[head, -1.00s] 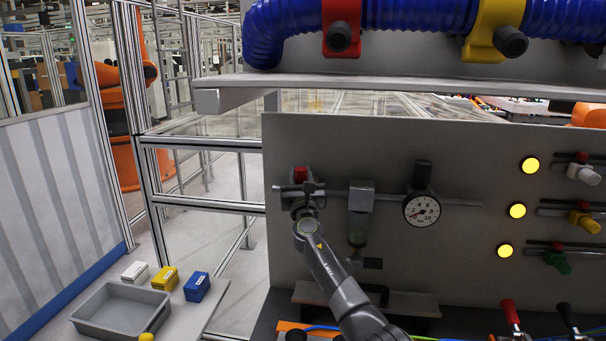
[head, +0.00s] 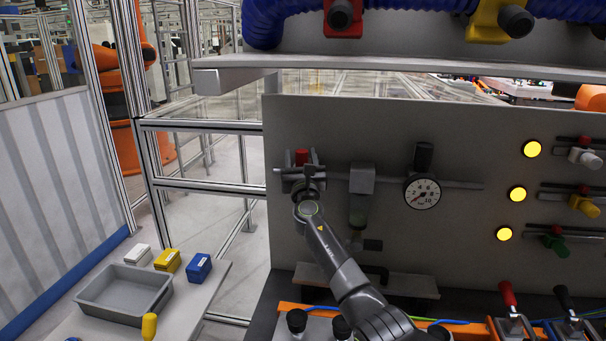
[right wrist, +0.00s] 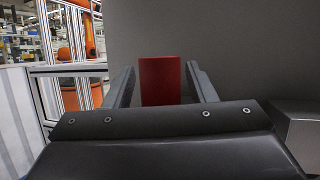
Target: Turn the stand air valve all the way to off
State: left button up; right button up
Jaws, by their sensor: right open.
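The stand air valve shows as a red handle (head: 301,156) at the left end of a grey pipe on the upright panel. It stands upright. My right gripper (head: 301,165) is open at the valve, with one finger on each side of the red handle. In the right wrist view the red handle (right wrist: 160,80) is between the two fingers, with a gap visible on both sides. The valve body is hidden behind my gripper. My left gripper is not in view.
A pressure gauge (head: 422,192) and a grey filter unit (head: 361,180) sit on the pipe to the right. Yellow lamps (head: 532,149) and small levers are farther right. A shelf (head: 390,66) juts out above. A grey tray (head: 125,292) and small boxes stand lower left.

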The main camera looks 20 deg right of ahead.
jog(key=v, duration=1.7)
jog(key=shift+p, duration=0.35)
jog(key=shift+s, duration=0.1)
